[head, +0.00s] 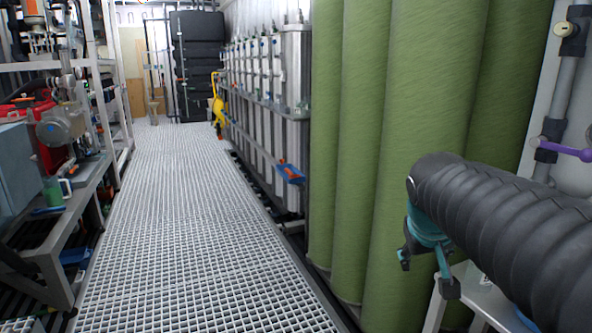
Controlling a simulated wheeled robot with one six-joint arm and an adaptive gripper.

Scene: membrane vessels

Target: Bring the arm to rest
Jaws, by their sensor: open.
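My gripper (426,270) shows in the head view at the lower right, hanging below the end of my black-sleeved arm. It is teal with dark fingertips, and its fingers are apart with nothing seen between them. My arm reaches in from the right edge. The gripper is in front of the tall green vessels (408,120) in the picture; I cannot tell how far it is from them. Part of the gripper's base is hidden by the arm.
A grey grated walkway (175,220) runs clear down the middle. Shelves and a bench (75,205) with equipment line the left. Silver membrane modules (290,110) stand along the right. A white-framed stand (480,290) is below my arm. A purple-handled valve (565,149) is at the right.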

